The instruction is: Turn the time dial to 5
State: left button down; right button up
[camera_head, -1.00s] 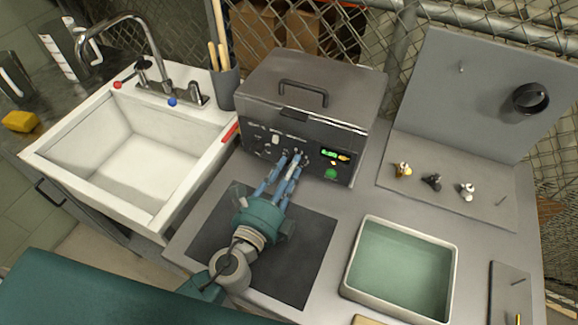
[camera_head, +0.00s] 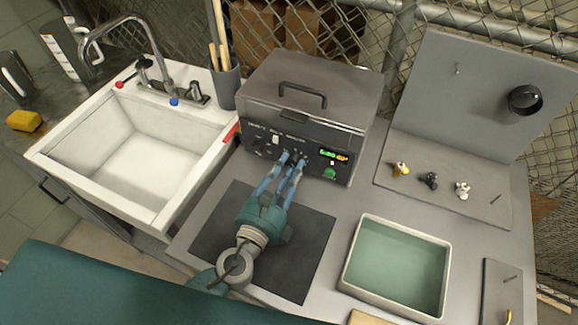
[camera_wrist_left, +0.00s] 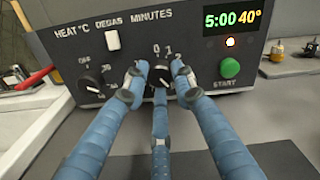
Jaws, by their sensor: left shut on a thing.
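The time dial (camera_wrist_left: 160,78), a black knob under the word MINUTES, is on the front panel of the grey tank unit (camera_head: 306,92). In the left wrist view, the blue fingers of my left gripper (camera_wrist_left: 158,74) are closed around it and cover much of its scale; 0 and 1 show above. The lit display (camera_wrist_left: 232,20) reads 5:00 in green and 40° in yellow. In the head view my left gripper (camera_head: 291,158) reaches the panel from the front, and the dial is mostly hidden by its fingers. My right gripper is not in view.
Left of the time dial are the heat dial (camera_wrist_left: 88,82) and a white DEGAS switch (camera_wrist_left: 112,40). The green START button (camera_wrist_left: 230,68) is close on the right. A sink (camera_head: 140,150) stands left, and an open tray (camera_head: 396,265) stands front right.

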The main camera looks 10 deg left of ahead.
pick_arm(q)
jog(key=shift+f+m, duration=0.1)
jog(key=shift+m, duration=0.2)
jog(key=c, duration=1.4)
grip_release()
jog(key=shift+s, duration=0.1)
jog(key=s, duration=0.4)
jog(key=s+a, duration=0.1)
jog(key=s, duration=0.2)
jog(key=s+a, duration=0.1)
jog(key=s, duration=0.3)
jog(key=shift+s, duration=0.35)
